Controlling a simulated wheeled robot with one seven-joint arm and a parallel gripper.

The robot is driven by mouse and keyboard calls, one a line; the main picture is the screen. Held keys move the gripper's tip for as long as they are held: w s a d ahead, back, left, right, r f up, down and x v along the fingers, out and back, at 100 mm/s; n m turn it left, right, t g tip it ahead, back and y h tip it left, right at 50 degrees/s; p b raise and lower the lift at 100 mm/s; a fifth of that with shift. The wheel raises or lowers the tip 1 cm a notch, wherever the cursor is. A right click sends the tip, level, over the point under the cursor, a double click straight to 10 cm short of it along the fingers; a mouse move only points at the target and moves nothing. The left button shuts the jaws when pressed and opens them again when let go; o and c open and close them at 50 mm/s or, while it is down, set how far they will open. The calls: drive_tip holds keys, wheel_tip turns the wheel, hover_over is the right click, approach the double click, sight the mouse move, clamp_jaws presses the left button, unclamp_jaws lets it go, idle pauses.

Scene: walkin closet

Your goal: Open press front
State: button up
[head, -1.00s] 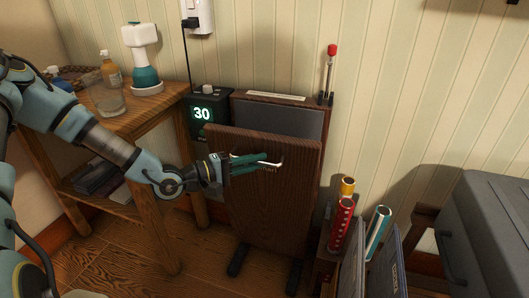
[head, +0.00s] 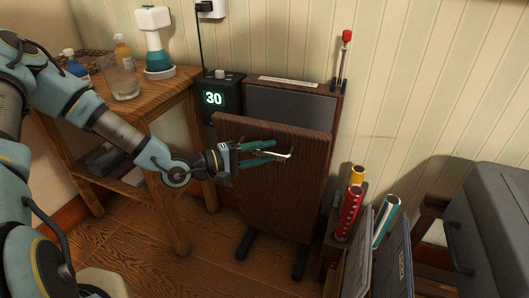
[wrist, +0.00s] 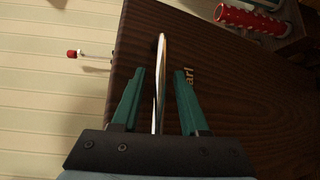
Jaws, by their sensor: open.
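The press front (head: 275,190) is a dark brown wood-grain panel. In the head view its top leans out from the grey-padded press body (head: 290,107) behind it, leaving a gap at the top. A pale metal handle (head: 289,154) is on the front's upper part; in the wrist view the handle (wrist: 160,75) runs between my fingers. My gripper (head: 268,153) is at the front's upper half, its teal fingers apart on either side of the handle. In the wrist view the gripper (wrist: 158,95) is open, with a visible gap on both sides of the handle.
A control box (head: 215,98) showing 30 is left of the press. A wooden side table (head: 140,100) with bottles and a glass stands further left. A rack with rolled tubes (head: 349,213) and panels is close on the right, near a grey case (head: 500,215).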

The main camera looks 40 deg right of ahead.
drive_tip(key=v, duration=1)
drive_tip(key=shift+a, duration=0.35)
drive_tip(key=shift+w, duration=0.1)
